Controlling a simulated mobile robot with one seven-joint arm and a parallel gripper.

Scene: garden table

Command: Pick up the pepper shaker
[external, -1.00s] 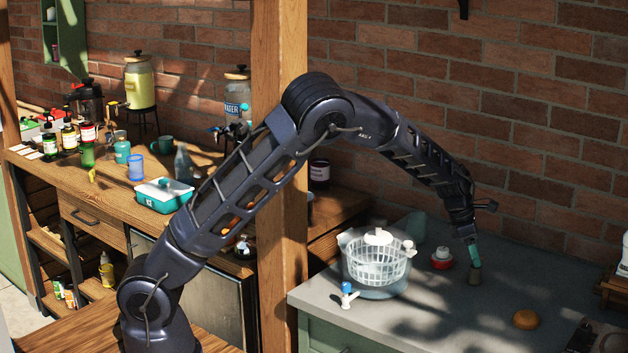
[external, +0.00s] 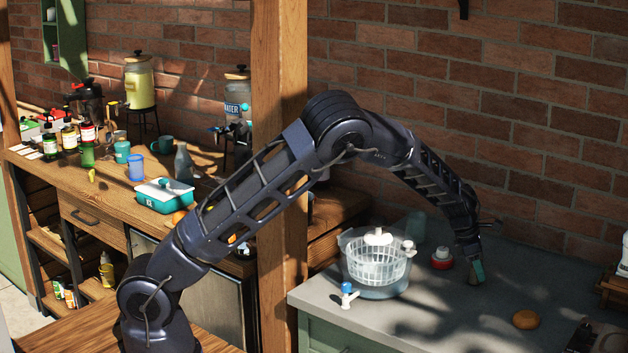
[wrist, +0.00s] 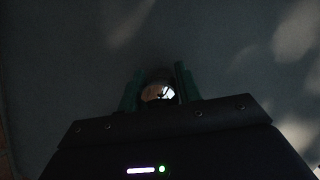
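The pepper shaker (external: 474,281) looks like a small dark grey-brown piece standing on the grey counter. Its lower part shows under my gripper (external: 477,268) in the external view. In the wrist view a round shiny top (wrist: 158,92) of the shaker sits between the two green fingers of my gripper (wrist: 158,88). The fingers stand apart, one on each side of it, with a narrow dark gap visible. Whether either finger touches it is too dark to tell.
A red and white item (external: 442,258) stands close left of my gripper. A salad spinner (external: 376,264) and a white piece with a blue top (external: 346,294) are further left. An orange fruit (external: 526,319) lies to the front right. The counter between is clear.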

